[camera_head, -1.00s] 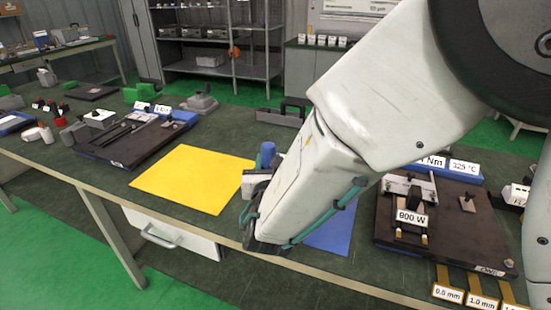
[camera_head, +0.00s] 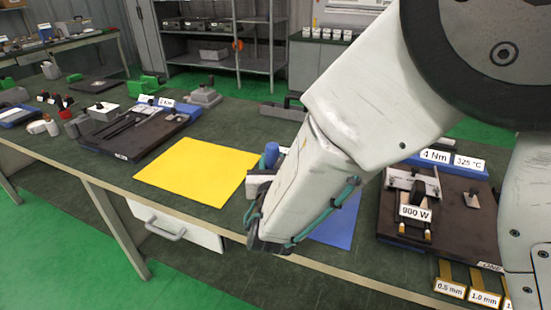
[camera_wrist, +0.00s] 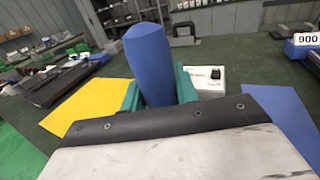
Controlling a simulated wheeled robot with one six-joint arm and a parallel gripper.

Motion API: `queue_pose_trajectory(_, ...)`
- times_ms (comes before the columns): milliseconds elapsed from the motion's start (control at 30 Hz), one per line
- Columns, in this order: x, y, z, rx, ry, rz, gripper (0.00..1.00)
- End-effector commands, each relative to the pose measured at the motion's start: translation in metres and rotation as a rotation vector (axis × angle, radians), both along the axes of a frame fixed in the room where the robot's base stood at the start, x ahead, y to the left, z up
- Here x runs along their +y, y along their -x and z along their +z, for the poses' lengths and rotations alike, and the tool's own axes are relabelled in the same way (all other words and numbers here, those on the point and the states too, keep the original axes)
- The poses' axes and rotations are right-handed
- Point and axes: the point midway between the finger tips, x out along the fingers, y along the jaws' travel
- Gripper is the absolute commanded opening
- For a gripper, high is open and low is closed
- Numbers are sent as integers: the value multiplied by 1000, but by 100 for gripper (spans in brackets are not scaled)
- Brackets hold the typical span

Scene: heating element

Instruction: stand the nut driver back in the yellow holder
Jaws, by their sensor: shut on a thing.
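The nut driver (camera_wrist: 152,55) shows as a thick blue handle standing up between the green fingers of my gripper (camera_wrist: 158,92) in the wrist view. My gripper is shut on it. In the head view the top of the blue handle (camera_head: 271,153) shows just behind my pale wrist, over the front part of the bench. The lower end of the driver is hidden by my gripper and wrist. I cannot make out a yellow holder. A flat yellow mat (camera_head: 198,172) lies to the left of my gripper.
A white box (camera_wrist: 209,76) with a black top piece stands beyond my gripper. A blue mat (camera_head: 338,222) lies to the right, partly behind my wrist. A dark fixture with a "900 W" label (camera_head: 415,213) is farther right. Another dark board (camera_head: 130,138) lies left.

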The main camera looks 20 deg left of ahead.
Motion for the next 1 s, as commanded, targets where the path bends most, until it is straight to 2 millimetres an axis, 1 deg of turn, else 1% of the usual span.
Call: queue_pose_trajectory(1000, 0, 0, -24, -1, 0, 0, 0)
